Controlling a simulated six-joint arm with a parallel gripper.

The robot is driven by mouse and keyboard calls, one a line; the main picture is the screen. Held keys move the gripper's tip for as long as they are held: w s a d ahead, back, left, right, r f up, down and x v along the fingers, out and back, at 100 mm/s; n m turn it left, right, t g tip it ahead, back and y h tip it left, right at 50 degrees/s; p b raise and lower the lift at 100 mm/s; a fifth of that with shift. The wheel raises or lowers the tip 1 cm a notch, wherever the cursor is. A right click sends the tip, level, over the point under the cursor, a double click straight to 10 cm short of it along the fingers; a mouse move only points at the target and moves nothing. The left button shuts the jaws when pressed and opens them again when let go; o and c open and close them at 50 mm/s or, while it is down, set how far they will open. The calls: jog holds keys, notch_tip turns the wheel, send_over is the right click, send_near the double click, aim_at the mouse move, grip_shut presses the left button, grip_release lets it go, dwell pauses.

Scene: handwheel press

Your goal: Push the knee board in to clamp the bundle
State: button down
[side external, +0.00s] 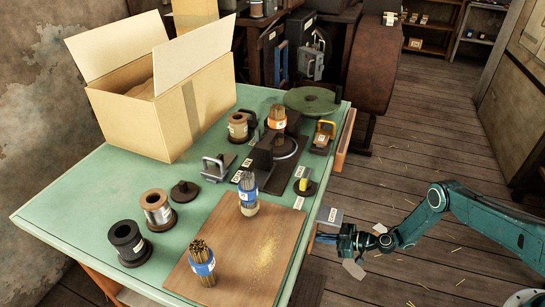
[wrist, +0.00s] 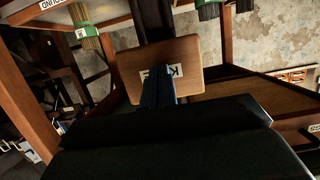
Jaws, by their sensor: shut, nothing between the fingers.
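The knee board is a flat wooden plate (wrist: 130,75) with a white label, partly covered, in the wrist view. My gripper (wrist: 158,72) is shut and empty, its blue fingers together in front of the board; I cannot tell whether they touch it. In the side view my gripper (side external: 320,238) is low, beside the table's right edge. The knee board is not clear there. A bundle with a blue band (side external: 247,188) stands on the wooden worktop board (side external: 235,238), and an orange-banded bundle (side external: 277,117) stands by the dark press (side external: 262,158). Which is to be clamped is unclear.
The green table (side external: 110,190) also holds a cardboard box (side external: 150,115), spools (side external: 127,243) and another blue-banded bundle (side external: 202,265). In the wrist view, wooden frame members (wrist: 25,85) and green-banded bundles (wrist: 87,33) are around the board. Open plank floor (side external: 430,130) lies right of the table.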

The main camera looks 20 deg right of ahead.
jog(key=s+d, duration=0.5)
jog(key=shift+s+d, duration=0.25)
jog(key=shift+s, duration=0.05)
dwell(0.4)
jog(key=shift+r, duration=0.1)
